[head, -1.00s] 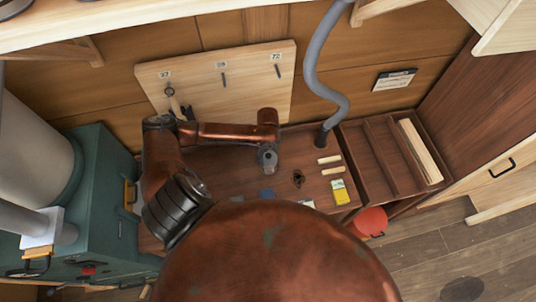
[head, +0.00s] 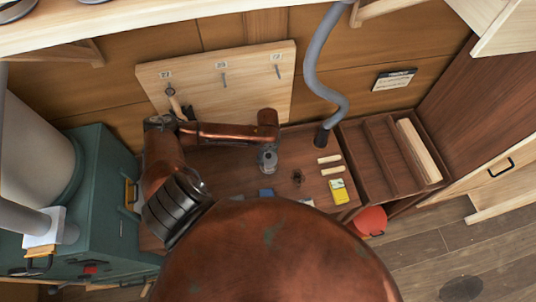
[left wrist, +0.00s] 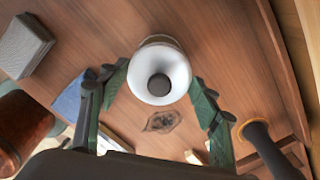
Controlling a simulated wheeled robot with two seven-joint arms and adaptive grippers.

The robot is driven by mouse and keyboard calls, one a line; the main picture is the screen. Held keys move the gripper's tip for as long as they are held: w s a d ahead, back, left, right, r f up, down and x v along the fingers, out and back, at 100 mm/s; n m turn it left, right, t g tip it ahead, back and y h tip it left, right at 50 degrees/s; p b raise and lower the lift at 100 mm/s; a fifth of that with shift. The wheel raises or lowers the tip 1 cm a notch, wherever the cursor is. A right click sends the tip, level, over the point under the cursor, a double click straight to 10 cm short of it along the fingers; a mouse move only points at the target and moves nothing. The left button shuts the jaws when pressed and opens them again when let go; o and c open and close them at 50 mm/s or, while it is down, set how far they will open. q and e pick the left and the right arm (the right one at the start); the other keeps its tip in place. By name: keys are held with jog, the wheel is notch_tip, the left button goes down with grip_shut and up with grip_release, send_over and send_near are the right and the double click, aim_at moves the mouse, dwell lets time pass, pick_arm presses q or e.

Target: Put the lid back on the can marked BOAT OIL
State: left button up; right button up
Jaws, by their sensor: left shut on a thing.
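My left gripper (head: 268,158) is over the brown workbench. Its arm comes in from the left and bends down at the wrist. No BOAT OIL marking is readable in any view. My right gripper is not in view.
A grey hose (head: 322,75) hangs at the back. A divided tray (head: 365,158) lies right, a red round thing (head: 371,220) below it.

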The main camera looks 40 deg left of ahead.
pick_arm(q)
jog(key=shift+p, duration=0.45)
dwell(0.4)
dwell(0.3)
jog(key=o, duration=1.1)
jog(key=shift+o, duration=0.7)
jog(key=o, duration=0.4)
jog(key=shift+c, duration=0.2)
jog(key=shift+r, duration=0.1)
